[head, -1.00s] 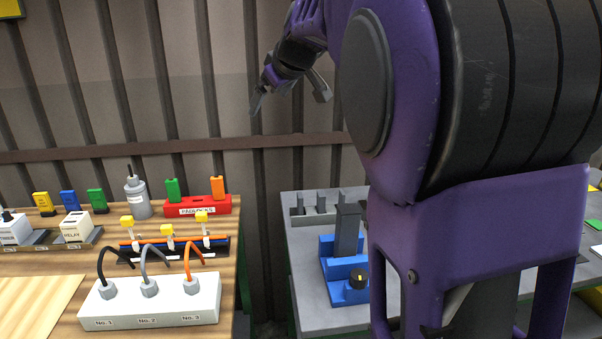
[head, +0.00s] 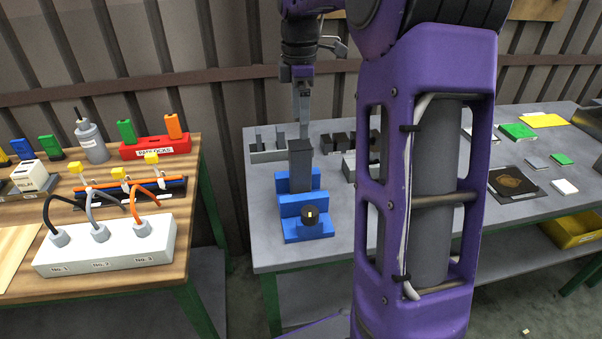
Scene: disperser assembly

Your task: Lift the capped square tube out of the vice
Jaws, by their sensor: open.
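The capped square tube (head: 300,168) is dark grey and stands upright in the blue vice (head: 306,225), in the head view left of my arm. The vice has a round dark knob with a yellow mark at its front. My gripper (head: 302,130) points down directly above or just behind the tube's dark top. It is open, but its fingers appear edge-on and overlap in this view. I cannot tell whether they touch the tube.
A grey rack with upright pieces (head: 267,153) stands behind the vice, and another holder with dark blocks (head: 338,150) is to its right. The wooden table (head: 181,150) with cables and padlocks is at the left. Bare grey tabletop (head: 268,205) lies left of the vice.

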